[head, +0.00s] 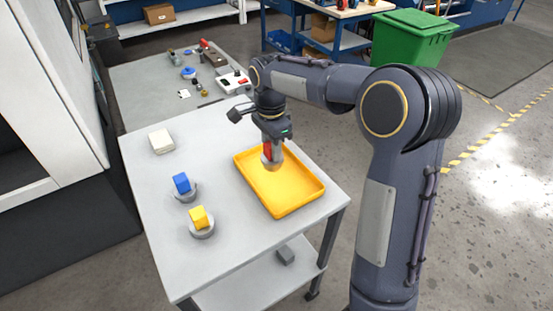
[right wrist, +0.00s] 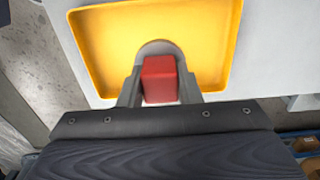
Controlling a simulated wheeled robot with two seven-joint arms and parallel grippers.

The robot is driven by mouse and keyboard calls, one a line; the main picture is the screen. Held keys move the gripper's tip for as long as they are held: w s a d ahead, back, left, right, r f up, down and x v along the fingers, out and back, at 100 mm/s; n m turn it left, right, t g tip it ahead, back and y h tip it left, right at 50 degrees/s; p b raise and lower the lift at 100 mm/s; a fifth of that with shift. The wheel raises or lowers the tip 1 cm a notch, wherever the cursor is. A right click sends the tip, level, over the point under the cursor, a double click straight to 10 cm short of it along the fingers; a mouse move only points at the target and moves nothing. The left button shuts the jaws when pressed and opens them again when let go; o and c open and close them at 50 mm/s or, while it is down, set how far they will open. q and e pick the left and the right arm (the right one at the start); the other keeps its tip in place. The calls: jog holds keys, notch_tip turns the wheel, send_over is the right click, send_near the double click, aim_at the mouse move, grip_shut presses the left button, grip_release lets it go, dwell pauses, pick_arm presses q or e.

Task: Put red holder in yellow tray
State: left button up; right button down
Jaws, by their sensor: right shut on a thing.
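The red holder has a red block on a round grey base; the red block shows in the right wrist view (right wrist: 159,79) and in the head view (head: 267,149). My right gripper (head: 271,152) is shut on the red holder, with one finger on each side of the block in the right wrist view (right wrist: 159,85). The yellow tray (head: 303,199) lies on the grey table, and the holder is over its far left part. I cannot tell whether the base touches the tray floor. The tray also shows in the right wrist view (right wrist: 100,50). My left gripper is not in view.
A blue holder (head: 182,185) and a yellow holder (head: 200,218) stand on the table (head: 245,235) left of the tray. A white block (head: 161,141) lies farther back. The rest of the tray is empty. Another table (head: 145,85) with small parts stands behind.

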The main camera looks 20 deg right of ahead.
jog(key=shift+s+d+f, duration=0.1)
jog(key=shift+d+f, duration=0.2)
jog(key=shift+f, duration=0.05)
jog(key=f, duration=0.3)
jog(key=shift+s+d, duration=0.1)
jog(key=shift+d, duration=0.25)
jog(key=shift+f, duration=0.35)
jog(key=shift+f, duration=0.2)
jog(key=c, duration=1)
grip_release()
jog(key=shift+c, duration=0.2)
